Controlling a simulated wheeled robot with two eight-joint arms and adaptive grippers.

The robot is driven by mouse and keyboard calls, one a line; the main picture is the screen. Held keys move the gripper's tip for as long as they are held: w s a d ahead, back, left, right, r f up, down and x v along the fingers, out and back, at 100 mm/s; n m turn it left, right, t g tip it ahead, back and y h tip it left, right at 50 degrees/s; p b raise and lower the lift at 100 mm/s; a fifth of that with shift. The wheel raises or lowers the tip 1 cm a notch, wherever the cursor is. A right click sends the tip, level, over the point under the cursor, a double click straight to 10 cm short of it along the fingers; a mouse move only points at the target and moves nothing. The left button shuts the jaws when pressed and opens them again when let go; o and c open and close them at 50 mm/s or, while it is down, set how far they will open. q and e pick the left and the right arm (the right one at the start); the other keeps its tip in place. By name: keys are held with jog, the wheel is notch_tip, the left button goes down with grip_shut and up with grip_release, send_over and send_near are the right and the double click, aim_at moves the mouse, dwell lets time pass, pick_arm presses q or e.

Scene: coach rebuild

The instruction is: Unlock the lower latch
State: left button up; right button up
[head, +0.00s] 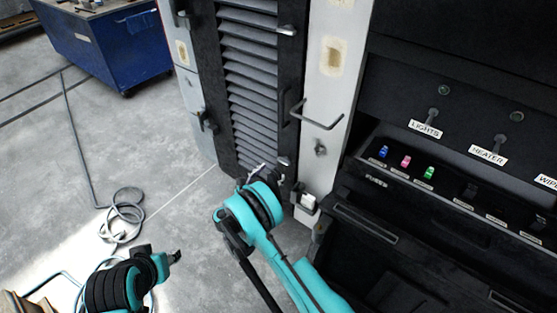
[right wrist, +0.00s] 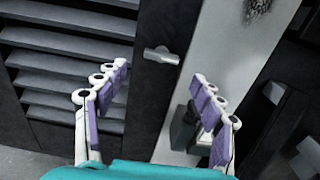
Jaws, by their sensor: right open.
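The lower latch (head: 284,161) is a small light metal handle on the right edge of the dark louvred door (head: 250,80). In the right wrist view the lower latch (right wrist: 162,55) lies roughly sideways, between and just beyond my fingertips. My right gripper (head: 260,172) is at the door's lower part, close to the latch; its purple-padded fingers (right wrist: 160,75) are spread open with nothing between them. I see no contact with the latch. An upper latch (head: 287,30) sits higher on the same door edge. My left gripper (head: 174,257) is low at the left, away from the door; its jaw opening is unclear.
A bent grab handle (head: 318,115) sticks out from the pale post right of the door. A dark switch panel (head: 430,165) with colored fuses stands further right. A blue cabinet (head: 110,45) is at the back left. A coiled cable (head: 122,215) lies on the otherwise open floor.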

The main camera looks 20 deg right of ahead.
aim_at(284, 161)
jog(key=b+x, duration=0.1)
jog(key=x, duration=0.5)
jog(key=shift+w+d+b, duration=0.15)
jog(key=shift+d+b, duration=0.2)
jog(key=shift+b, duration=0.05)
jog(key=c, duration=1.2)
